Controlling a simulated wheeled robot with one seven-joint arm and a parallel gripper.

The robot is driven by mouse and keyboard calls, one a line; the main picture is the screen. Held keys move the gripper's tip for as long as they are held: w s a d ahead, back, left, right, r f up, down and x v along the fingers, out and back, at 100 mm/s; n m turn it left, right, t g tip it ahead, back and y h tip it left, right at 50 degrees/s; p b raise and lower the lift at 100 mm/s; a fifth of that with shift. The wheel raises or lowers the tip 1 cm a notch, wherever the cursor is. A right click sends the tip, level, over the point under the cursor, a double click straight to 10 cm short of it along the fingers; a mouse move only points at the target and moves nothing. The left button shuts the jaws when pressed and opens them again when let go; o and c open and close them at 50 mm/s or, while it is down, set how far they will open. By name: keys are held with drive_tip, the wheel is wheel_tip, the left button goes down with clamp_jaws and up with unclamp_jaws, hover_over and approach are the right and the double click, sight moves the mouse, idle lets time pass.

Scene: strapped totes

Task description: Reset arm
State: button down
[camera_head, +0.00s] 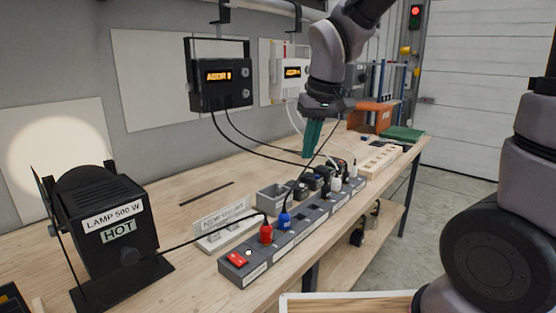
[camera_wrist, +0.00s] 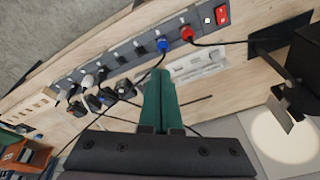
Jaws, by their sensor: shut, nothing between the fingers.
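My gripper (camera_head: 313,135) hangs from my arm above the workbench, in the upper middle of the head view. Its green fingers point down and are closed together with nothing between them. In the wrist view the shut fingers (camera_wrist: 160,88) reach over the bench beside the grey power strip (camera_head: 262,258). The strip also shows in the wrist view (camera_wrist: 97,60). A red plug (camera_head: 266,233) and a blue plug (camera_head: 284,221) sit in it near its red switch. Several black and white plugs sit at its far end. The fingers appear apart from the strip.
A black lamp (camera_head: 110,225) marked HOT stands at the left. A black display box (camera_head: 220,76) and a white one (camera_head: 290,72) hang behind, with cables crossing near my gripper. An orange bin (camera_head: 371,116) and a pale socket block (camera_head: 377,160) stand at the far end.

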drive_tip(key=s+d+r+m+t, duration=0.2)
drive_tip(key=s+d+r+m, duration=0.1)
drive_tip(key=d, duration=0.6)
drive_tip(key=s+d+r+m+t, duration=0.2)
drive_tip(key=s+d+r+m, duration=0.2)
drive_tip(key=d+r, duration=0.4)
drive_tip(key=shift+d+r+m+t, duration=0.3)
drive_tip(key=shift+d+m+t, duration=0.1)
drive_tip(key=shift+d, duration=0.15)
